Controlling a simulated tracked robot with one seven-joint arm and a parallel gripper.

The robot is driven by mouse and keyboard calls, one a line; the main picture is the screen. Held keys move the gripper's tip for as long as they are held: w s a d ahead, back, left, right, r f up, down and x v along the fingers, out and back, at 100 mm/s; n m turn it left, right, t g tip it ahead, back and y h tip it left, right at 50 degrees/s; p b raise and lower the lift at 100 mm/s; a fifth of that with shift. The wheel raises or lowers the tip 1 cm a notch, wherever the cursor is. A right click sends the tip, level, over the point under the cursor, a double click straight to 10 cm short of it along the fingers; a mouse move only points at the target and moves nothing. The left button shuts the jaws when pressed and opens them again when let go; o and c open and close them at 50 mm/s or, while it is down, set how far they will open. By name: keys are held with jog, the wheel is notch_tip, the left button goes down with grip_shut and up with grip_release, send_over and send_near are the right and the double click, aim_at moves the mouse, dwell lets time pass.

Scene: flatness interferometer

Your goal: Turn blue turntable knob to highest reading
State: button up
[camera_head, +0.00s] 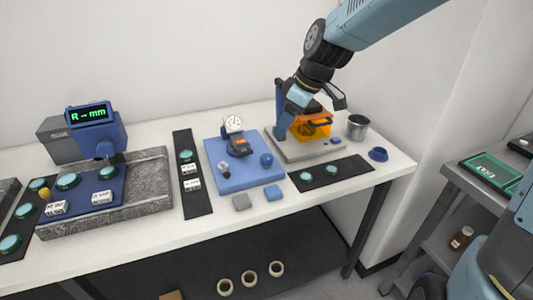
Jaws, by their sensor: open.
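A blue plate (244,178) lies mid-bench. It carries a round white dial gauge (233,124), a dark blue round knob (266,159) at its right and a small dark fitting with a pale top (223,168) at its left. The gauge's needle is too small to read. My gripper (301,107) is open, above and right of the plate, in front of the orange-windowed instrument (313,130). It is apart from the blue knob, and its fingertips are hard to make out. A blue digital readout (90,114) at left shows "R -- mm" in green.
A granite block (153,187) with samples stands at left. Black mats (196,205) with green discs flank the plate. A metal cup (357,127) and blue dish (378,154) are at right.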

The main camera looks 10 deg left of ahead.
aim_at(266, 157)
jog(key=shift+x, duration=6.8)
jog(key=c, duration=1)
jog(key=shift+a, duration=0.2)
jog(key=shift+d, duration=0.15)
